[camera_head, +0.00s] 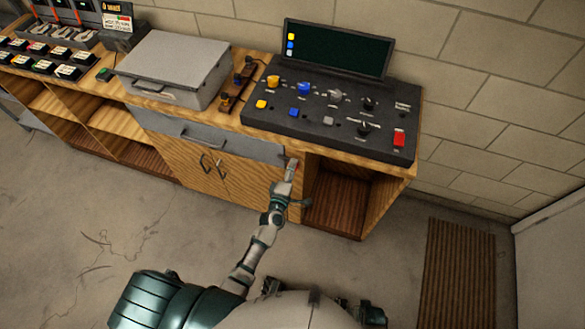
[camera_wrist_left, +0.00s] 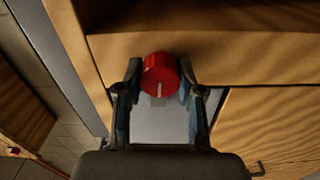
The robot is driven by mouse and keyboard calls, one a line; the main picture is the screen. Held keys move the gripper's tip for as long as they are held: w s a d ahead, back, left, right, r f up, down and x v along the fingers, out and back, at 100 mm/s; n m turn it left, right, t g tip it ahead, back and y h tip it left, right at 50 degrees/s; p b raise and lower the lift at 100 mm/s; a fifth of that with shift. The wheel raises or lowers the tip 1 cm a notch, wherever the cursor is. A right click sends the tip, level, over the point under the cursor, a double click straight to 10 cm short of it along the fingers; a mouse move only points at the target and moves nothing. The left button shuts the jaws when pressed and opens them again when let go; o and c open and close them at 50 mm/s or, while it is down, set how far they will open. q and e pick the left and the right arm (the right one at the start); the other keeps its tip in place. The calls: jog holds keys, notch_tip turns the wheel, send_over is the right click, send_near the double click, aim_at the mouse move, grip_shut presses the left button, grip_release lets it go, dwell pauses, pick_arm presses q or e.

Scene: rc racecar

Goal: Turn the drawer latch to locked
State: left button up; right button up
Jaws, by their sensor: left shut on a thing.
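The drawer latch is a round red knob (camera_wrist_left: 160,70) with a pale pointer line, which runs roughly up and down in the left wrist view. It is mounted on a light grey plate (camera_wrist_left: 162,124). My left gripper (camera_wrist_left: 160,78) has one finger on each side of the knob and is shut on it. In the head view my left gripper (camera_head: 291,167) reaches the right end of the grey drawer (camera_head: 215,137), below the bench top. The latch is mostly hidden there. The drawer front looks flush with the cabinet. My right gripper is not in view.
A black control console (camera_head: 330,120) with knobs and a dark screen stands on the wooden bench. A grey lidded box (camera_head: 175,68) is to its left. Cabinet doors (camera_head: 200,168) are below the drawer, and an open cubby (camera_head: 340,195) is to the right. The floor in front is clear.

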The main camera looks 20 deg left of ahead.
pick_arm(q)
jog(key=shift+f+n, duration=0.2)
jog(key=shift+n, duration=0.1)
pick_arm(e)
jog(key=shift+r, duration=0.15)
pick_arm(q)
jog(key=shift+s, duration=0.1)
jog(key=o, duration=1.1)
jog(key=shift+o, duration=0.2)
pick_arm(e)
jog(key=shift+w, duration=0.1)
pick_arm(q)
jog(key=s, duration=1.1)
jog(key=shift+s+a, duration=0.25)
jog(key=shift+s, duration=0.15)
